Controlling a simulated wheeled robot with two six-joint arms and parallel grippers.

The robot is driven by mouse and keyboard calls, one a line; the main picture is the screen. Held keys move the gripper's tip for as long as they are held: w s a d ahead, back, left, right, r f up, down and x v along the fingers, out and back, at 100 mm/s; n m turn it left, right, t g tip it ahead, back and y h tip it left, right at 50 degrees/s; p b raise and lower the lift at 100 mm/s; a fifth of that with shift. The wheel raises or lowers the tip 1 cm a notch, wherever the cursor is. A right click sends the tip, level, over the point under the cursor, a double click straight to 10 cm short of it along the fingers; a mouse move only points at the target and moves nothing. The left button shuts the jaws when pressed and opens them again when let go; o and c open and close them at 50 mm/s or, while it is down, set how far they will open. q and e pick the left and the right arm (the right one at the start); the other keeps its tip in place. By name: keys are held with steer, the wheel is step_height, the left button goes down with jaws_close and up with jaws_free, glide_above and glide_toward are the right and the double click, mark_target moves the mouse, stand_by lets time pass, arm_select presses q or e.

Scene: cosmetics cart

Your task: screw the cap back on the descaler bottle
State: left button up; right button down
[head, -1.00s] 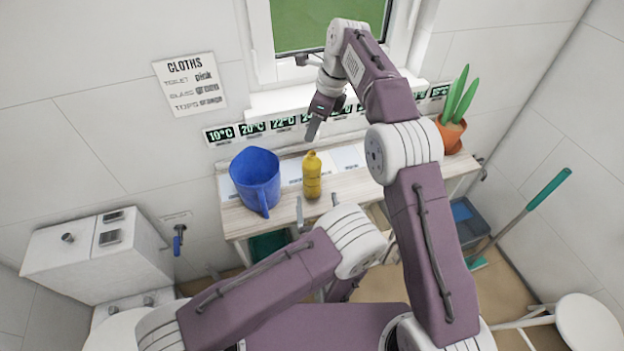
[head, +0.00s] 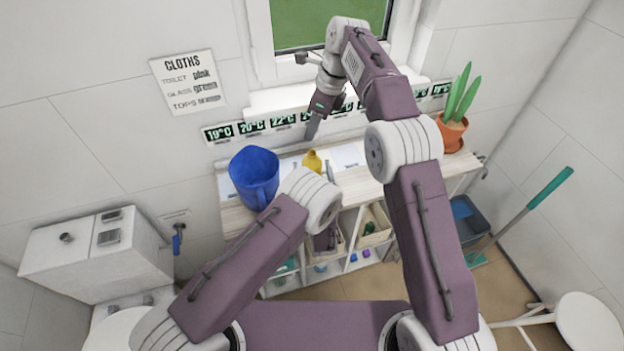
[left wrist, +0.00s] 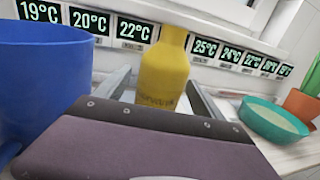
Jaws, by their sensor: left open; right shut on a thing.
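The yellow descaler bottle (head: 312,160) stands upright on the shelf top, its lower part hidden in the head view by my left wrist. In the left wrist view the bottle (left wrist: 164,78) stands between the two fingers of my open left gripper (left wrist: 158,95), with a gap visible on the left side. In the head view one finger of the left gripper shows just right of the bottle. My right gripper (head: 312,131) points down above the shelf, behind the bottle, apart from it. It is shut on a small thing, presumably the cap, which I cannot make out.
A blue jug (head: 254,176) stands close left of the bottle. A teal bowl (left wrist: 272,122) lies to the right in the left wrist view. A potted plant (head: 453,130) stands at the shelf's right end. A row of temperature labels (head: 250,128) runs along the back wall.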

arm_select(q)
jaws_close()
arm_select(e)
glide_above(311, 153)
steer(key=shift+d+f, duration=0.2)
steer(key=shift+f, duration=1.05)
steer(key=shift+d+f, duration=0.15)
steer(key=shift+f, duration=1.1)
steer(key=shift+f, duration=0.9)
steer(key=shift+s+f, duration=0.1)
steer(key=shift+f, duration=0.45)
